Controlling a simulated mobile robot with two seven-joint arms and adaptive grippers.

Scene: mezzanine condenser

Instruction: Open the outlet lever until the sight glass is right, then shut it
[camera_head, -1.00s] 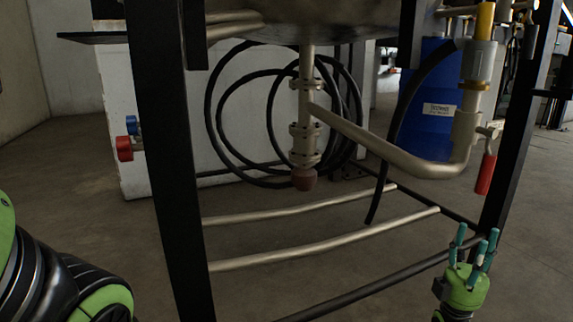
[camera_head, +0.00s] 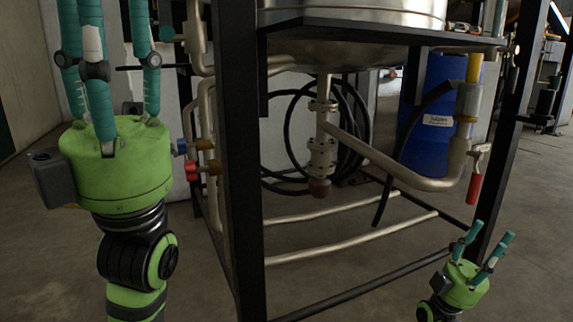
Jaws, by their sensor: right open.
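A lever with a red handle (camera_head: 474,189) hangs down, slightly tilted, from a valve on the right-hand pipe (camera_head: 458,158). Above it on the same pipe is a pale grey section (camera_head: 467,100) with a yellow section (camera_head: 475,68) over it. I cannot tell which part is the sight glass or read a level. My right gripper (camera_head: 489,236) is open and empty, fingers up, below the lever and apart from it. My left gripper (camera_head: 112,45) stands large at the left, its teal fingers up and spread with nothing seen between them; some tips are cut off by the frame.
A black frame post (camera_head: 238,160) stands between my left gripper and the pipes. A steel vessel (camera_head: 350,27) is above. Red (camera_head: 192,170) and blue (camera_head: 181,147) valve handles sit left of the post. A blue drum (camera_head: 430,125) and coiled black hose (camera_head: 291,125) are behind.

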